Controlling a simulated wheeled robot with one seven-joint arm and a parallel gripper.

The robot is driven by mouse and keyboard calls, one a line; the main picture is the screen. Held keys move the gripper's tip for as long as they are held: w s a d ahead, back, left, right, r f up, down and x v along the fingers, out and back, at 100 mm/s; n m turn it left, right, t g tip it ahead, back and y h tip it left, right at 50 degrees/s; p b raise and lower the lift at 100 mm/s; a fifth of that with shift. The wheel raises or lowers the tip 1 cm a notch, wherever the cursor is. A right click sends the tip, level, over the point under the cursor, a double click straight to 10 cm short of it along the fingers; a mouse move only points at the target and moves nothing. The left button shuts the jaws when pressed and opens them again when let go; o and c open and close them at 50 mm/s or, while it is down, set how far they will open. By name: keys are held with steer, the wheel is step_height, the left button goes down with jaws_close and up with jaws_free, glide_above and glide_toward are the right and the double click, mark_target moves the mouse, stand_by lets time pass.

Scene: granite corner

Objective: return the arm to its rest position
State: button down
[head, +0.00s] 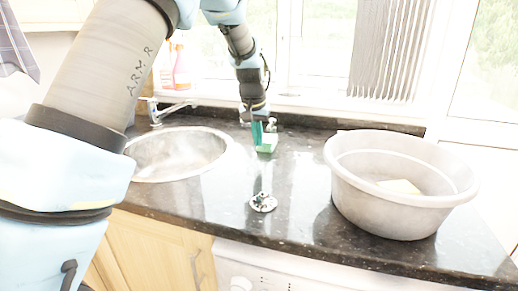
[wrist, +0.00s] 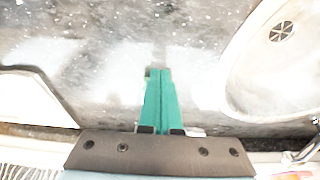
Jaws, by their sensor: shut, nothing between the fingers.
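My arm reaches over the dark granite worktop (head: 300,178) from the upper left of the head view. My gripper (head: 257,138) points down above the back of the worktop, to the right of the sink. In the wrist view its two teal fingers (wrist: 160,72) lie together, shut, with nothing between them. A small green and white thing (head: 268,144) shows right beside the fingers in the head view; I cannot tell whether they touch.
A round metal sink (head: 178,172) with a tap (head: 172,108) is at left. A grey basin (head: 400,215) holding a pale yellowish item (head: 400,187) stands at right. A round metal piece (head: 263,203) lies mid-worktop. A spray bottle (head: 181,72) stands by the window.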

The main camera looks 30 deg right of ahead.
steer(key=b+v, duration=0.1)
steer(key=v, duration=0.5)
steer(key=a+f+n, duration=0.1)
steer(key=a, duration=0.6)
steer(key=a+f+n, duration=0.1)
steer(key=a, duration=0.6)
steer(key=a+f+n+y, duration=0.1)
steer(key=a+f, duration=0.1)
steer(key=a, duration=0.5)
steer(key=shift+s+f+n, duration=0.1)
steer(key=shift+s+n, duration=0.1)
steer(key=shift+n, duration=0.2)
steer(key=shift+n+g+y, duration=0.3)
steer(key=shift+n, duration=0.5)
steer(key=s+a, duration=0.1)
steer(key=a, duration=0.2)
steer(key=s+a+f, duration=0.1)
steer(key=s+a, duration=0.1)
steer(key=a, duration=0.1)
steer(key=s+a+f, duration=0.1)
steer(key=a, duration=0.2)
steer(key=shift+s+a+f, duration=0.15)
steer(key=shift+s+a, duration=0.1)
steer(key=shift+s, duration=0.1)
steer(key=s+a+f+n, duration=0.2)
steer(key=s+a+f, duration=0.1)
steer(key=s+a, duration=0.5)
steer(key=shift+s+a+y, duration=0.25)
steer(key=shift+s+y, duration=0.05)
